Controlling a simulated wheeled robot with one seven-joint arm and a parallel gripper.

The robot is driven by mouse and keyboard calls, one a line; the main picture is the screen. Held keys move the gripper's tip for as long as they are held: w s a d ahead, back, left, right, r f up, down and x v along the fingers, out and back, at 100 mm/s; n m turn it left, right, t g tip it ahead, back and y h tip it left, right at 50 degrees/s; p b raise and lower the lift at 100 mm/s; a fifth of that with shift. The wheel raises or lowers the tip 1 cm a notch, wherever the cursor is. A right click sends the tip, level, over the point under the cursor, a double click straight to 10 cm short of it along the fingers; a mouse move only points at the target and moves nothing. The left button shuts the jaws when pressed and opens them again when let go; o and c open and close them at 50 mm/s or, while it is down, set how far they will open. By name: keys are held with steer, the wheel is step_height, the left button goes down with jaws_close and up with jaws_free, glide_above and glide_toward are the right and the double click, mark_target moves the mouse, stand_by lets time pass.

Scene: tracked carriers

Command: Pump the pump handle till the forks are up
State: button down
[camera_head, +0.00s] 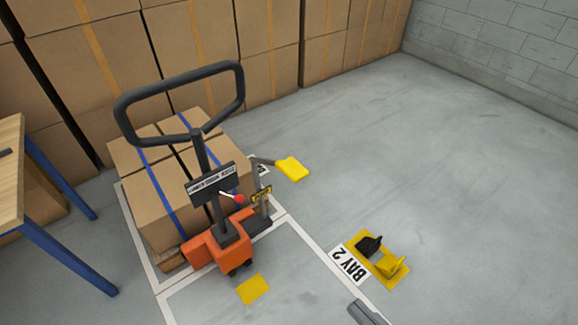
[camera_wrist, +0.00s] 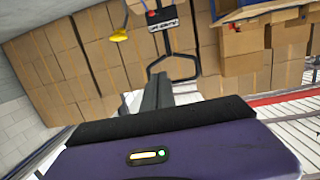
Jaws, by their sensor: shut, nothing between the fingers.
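An orange pallet truck (camera_head: 205,251) stands with a tall black loop handle (camera_head: 124,117) leaning upward. A small lever with a red knob (camera_head: 239,198) sits on its stem by a label plate. A grey lever with a yellow pad (camera_head: 292,168) sticks out to the right of the truck. The forks are hidden under the strapped boxes (camera_head: 152,205), so their height cannot be told. My gripper (camera_wrist: 159,80) is shut and empty in the wrist view, apart from the loop handle (camera_wrist: 172,57) beyond it. A grey piece at the head view's bottom edge looks like its tip.
A yellow floor stand with a black block (camera_head: 372,262) is by the BAY 2 sign (camera_head: 349,265). A table with blue legs (camera_head: 62,236) stands at left. Stacked cartons (camera_head: 200,50) line the back. Open floor lies to the right.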

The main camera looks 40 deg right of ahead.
steer(key=w+d+r+m+h+p, duration=0.15)
steer(key=w+d, duration=0.25)
steer(key=w, duration=0.7)
steer(key=w+d+h+p, duration=0.15)
steer(key=w+d, duration=0.35)
steer(key=w, duration=0.5)
steer(key=w+d+p, duration=0.2)
steer(key=w+d, duration=0.2)
steer(key=w, duration=0.7)
steer(key=w+d+r+g+y+p, duration=0.1)
steer(key=w+d+r+g, duration=0.3)
steer(key=w+d, duration=0.3)
steer(key=w+d+r+g+y+p, duration=0.15)
steer(key=w+d+r+g, duration=0.35)
steer(key=w, duration=0.5)
steer(key=s+a+f+n+g+y, duration=0.2)
steer(key=s+a+f+g, duration=0.1)
steer(key=s+f+g, duration=0.2)
steer(key=s+f, duration=0.2)
steer(key=s, duration=0.2)
steer(key=shift+a, duration=0.3)
steer(key=shift+w+f, duration=0.1)
